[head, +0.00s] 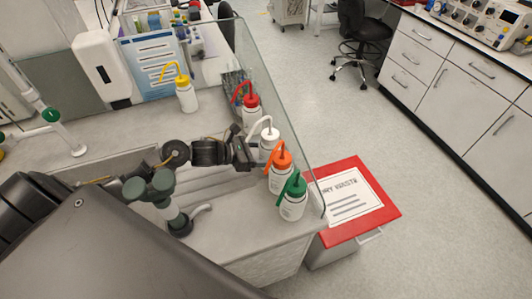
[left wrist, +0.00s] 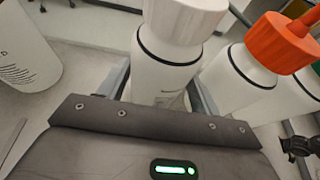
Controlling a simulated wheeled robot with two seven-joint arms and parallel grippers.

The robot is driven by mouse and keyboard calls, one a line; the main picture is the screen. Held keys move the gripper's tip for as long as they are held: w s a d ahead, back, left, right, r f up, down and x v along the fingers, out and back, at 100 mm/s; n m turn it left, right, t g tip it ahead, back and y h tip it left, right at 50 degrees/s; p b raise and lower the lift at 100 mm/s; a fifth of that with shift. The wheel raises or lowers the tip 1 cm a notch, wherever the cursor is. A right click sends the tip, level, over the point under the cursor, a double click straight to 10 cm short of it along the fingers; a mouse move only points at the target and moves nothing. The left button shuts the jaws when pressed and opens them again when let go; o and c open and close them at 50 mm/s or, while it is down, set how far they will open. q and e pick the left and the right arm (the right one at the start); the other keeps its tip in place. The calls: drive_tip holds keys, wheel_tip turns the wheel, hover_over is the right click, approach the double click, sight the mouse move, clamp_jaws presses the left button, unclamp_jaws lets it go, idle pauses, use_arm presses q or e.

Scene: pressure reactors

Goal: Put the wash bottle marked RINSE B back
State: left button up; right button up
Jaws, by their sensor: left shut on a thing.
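My left gripper (head: 245,153) is at the white-capped wash bottle (head: 268,142) in the head view. In the left wrist view, the white-capped bottle (left wrist: 166,65) stands between the two fingers, which are shut on it. The bottle looks upright, in a row between a red-capped bottle (head: 251,112) and an orange-capped bottle (head: 280,177). A green-capped bottle (head: 292,206) stands at the near end of the row. A yellow-capped bottle (head: 187,98) stands apart at the back left. The bottle labels are too small or hidden to read. My right gripper is not in view.
A clear screen (head: 275,85) runs along the right edge of the counter, close behind the row. A red-lidded waste bin (head: 387,209) stands beyond the screen. Bare counter (head: 135,122) surrounds the yellow-capped bottle.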

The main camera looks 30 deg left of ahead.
use_arm(q)
drive_tip(key=shift+f, duration=0.1)
drive_tip(key=o, duration=0.4)
drive_tip(key=shift+o, duration=0.2)
drive_tip(key=shift+r, duration=0.3)
drive_tip(key=b+v, duration=0.3)
drive_tip(key=v, duration=0.9)
drive_tip(key=shift+d, duration=0.1)
